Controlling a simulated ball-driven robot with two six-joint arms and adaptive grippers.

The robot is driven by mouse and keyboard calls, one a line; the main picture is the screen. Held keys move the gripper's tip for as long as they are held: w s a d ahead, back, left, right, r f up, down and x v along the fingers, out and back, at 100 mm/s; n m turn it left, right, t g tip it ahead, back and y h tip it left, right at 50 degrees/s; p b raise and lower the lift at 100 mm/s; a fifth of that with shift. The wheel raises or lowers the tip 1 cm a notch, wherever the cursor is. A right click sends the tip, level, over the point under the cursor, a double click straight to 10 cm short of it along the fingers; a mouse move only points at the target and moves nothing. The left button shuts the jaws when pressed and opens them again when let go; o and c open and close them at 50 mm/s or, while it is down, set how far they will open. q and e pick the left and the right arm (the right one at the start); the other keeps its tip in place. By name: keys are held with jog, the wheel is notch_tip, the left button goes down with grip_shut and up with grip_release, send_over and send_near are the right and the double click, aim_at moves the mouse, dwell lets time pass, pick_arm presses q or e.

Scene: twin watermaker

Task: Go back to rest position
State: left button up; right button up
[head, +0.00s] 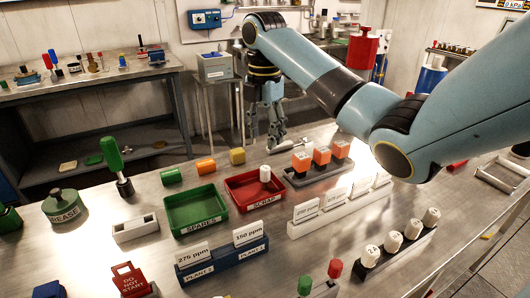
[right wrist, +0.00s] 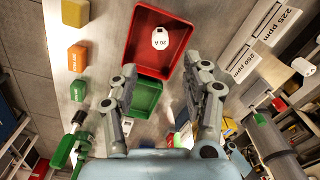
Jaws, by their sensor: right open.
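My right gripper (head: 277,133) hangs from the blue-grey arm that comes in from the right in the head view. It is above the far side of the metal table, behind the red SCRAP tray (head: 238,196). In the right wrist view its two fingers (right wrist: 166,75) are spread apart with nothing between them. The red tray (right wrist: 138,48) and the green SPARES tray (right wrist: 146,97) lie beyond the fingers there. My left gripper is not in view.
A white 20 A piece (head: 265,173) stands in the red tray. Orange-topped blocks (head: 321,156) sit in a grey rack to its right. A green-handled tool (head: 113,158) stands at left. A side bench (head: 85,88) stands behind.

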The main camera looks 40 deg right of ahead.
jog(key=shift+r, duration=0.85)
